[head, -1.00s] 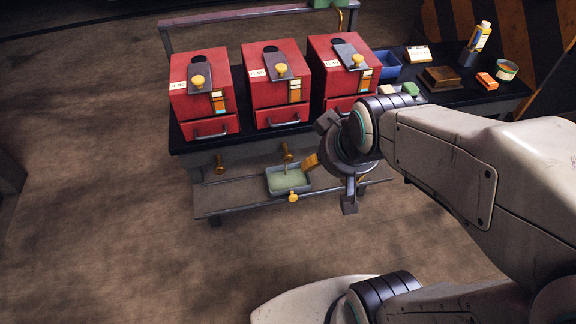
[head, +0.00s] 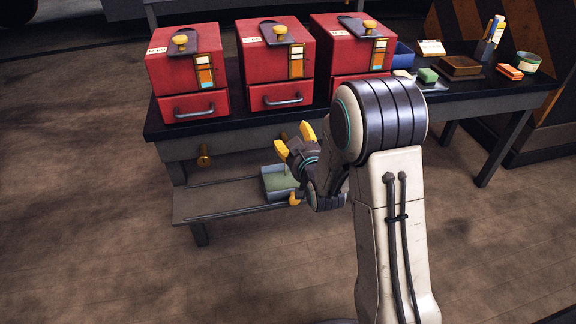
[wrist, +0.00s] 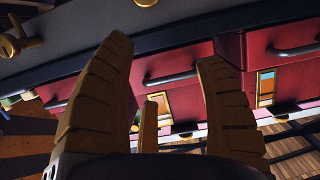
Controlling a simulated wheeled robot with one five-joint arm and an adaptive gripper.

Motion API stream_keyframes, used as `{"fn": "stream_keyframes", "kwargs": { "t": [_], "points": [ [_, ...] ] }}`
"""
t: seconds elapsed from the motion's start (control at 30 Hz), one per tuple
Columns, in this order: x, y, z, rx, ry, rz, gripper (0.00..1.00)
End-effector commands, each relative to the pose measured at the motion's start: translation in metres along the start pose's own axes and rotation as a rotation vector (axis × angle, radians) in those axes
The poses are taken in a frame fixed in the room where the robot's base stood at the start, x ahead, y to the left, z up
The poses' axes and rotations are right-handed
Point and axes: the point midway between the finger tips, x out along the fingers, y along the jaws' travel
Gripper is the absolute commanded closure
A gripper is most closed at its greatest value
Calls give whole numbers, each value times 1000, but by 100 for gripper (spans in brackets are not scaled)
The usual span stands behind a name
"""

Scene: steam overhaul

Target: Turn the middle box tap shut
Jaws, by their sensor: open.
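Three red boxes stand in a row on the bench. The middle box (head: 275,60) has its drawer and handle facing me. Its brass tap (head: 284,135) on the bench front is mostly hidden behind my gripper. My gripper (head: 295,140) is open, its yellow fingers pointing up and left just in front of that tap. In the wrist view the fingers are spread and empty, with the middle drawer handle (wrist: 170,78) between them. A brass part, apparently the middle tap (wrist: 145,3), is cut off at the top edge. I cannot tell the tap's position.
The left tap (head: 203,157) hangs below the left box. Another brass tap (wrist: 15,45) shows at the wrist view's left edge. A tray of green liquid (head: 279,182) sits on the lower shelf. A blue bin (head: 404,57) and small items stand to the right. The floor at left is clear.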

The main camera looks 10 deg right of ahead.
Motion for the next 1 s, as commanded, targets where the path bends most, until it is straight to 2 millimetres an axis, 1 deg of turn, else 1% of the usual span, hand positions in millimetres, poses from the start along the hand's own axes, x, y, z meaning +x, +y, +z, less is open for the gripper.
{"fn": "stream_keyframes", "kwargs": {
  "t": [0.03,0.1,0.2,0.33,0.5,0.67,1.0],
  "points": [
    [11,0,29,0,28,0,35],
    [19,0,44,0,74,0,35],
    [27,0,61,1,133,0,35],
    [33,0,76,1,188,0,35],
    [36,0,83,1,225,0,35],
    [46,0,81,1,237,0,35],
    [83,0,72,1,236,0,35]
  ]
}}
